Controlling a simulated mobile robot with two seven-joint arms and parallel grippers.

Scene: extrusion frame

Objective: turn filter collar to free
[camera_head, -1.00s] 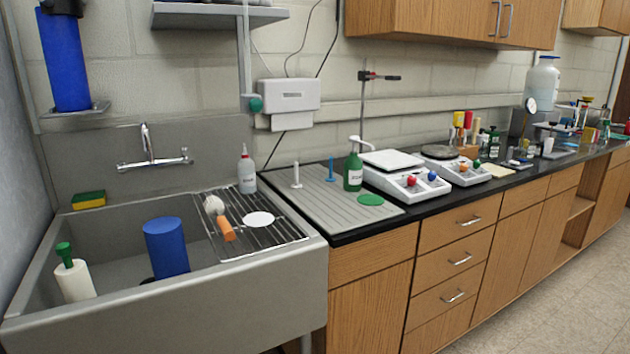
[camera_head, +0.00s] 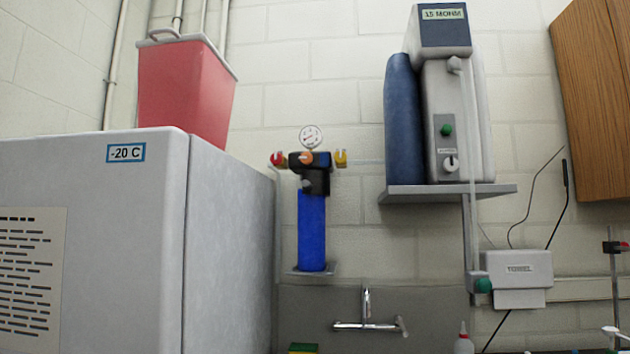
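The wall-mounted filter has a blue upright housing (camera_head: 312,230) that stands over a small grey shelf (camera_head: 312,270). A dark head (camera_head: 316,178) sits on top of the housing; where the two meet is too small to make out a separate collar. The head carries an orange knob (camera_head: 307,158), a red valve handle (camera_head: 277,158), a yellow valve handle (camera_head: 341,158) and a round gauge (camera_head: 311,137). Neither of my grippers is in view.
A large -20 C freezer (camera_head: 150,230) stands at the left, with a red bin (camera_head: 185,90) on top. A water purifier (camera_head: 455,120) and a blue cylinder (camera_head: 400,120) stand on a wall shelf (camera_head: 440,193). The faucet (camera_head: 367,324) is below the filter. A towel dispenser (camera_head: 517,280) hangs at right.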

